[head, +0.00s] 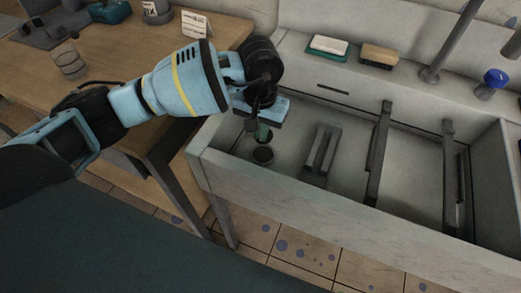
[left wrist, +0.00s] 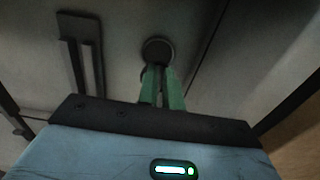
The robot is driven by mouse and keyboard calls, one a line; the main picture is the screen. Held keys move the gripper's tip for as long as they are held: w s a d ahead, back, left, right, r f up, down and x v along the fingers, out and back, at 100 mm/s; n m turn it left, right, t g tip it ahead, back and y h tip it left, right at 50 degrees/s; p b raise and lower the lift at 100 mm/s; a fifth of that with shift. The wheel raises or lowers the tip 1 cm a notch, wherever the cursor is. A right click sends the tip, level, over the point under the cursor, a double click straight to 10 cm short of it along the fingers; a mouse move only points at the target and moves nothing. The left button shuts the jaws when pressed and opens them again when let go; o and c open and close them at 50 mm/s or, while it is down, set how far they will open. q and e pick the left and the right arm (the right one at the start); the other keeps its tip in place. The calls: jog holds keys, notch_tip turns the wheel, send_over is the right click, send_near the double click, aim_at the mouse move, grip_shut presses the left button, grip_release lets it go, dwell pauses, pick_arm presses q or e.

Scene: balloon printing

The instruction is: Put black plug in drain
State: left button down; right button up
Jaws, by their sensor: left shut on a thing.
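My left gripper (head: 263,136) reaches down into the left end of the sink (head: 345,200), its green fingers nearly together. The fingers also show in the left wrist view (left wrist: 160,84). They are shut on the black plug (head: 263,155), a dark round piece just past the fingertips, close to the sink floor. The plug also shows in the left wrist view (left wrist: 157,50). The drain cannot be made out apart from this dark round shape, so I cannot tell whether the plug is seated or just above it. My right gripper is not in view.
Grey raised bars (head: 322,150) stand in the sink right of the gripper. A sponge on a green dish (head: 328,45), a brown block (head: 380,56) and a faucet (head: 445,50) are on the back ledge. A wooden table (head: 130,60) adjoins at left.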

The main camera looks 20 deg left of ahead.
pick_arm(q)
jog(key=shift+f, duration=3.65)
jog(key=shift+f, duration=0.1)
jog(key=shift+f, duration=0.15)
jog(key=c, duration=1.6)
grip_release()
jog(key=shift+o, duration=0.2)
jog(key=shift+r, duration=0.2)
notch_tip(320, 180, up, 12)
jog(key=shift+r, duration=0.1)
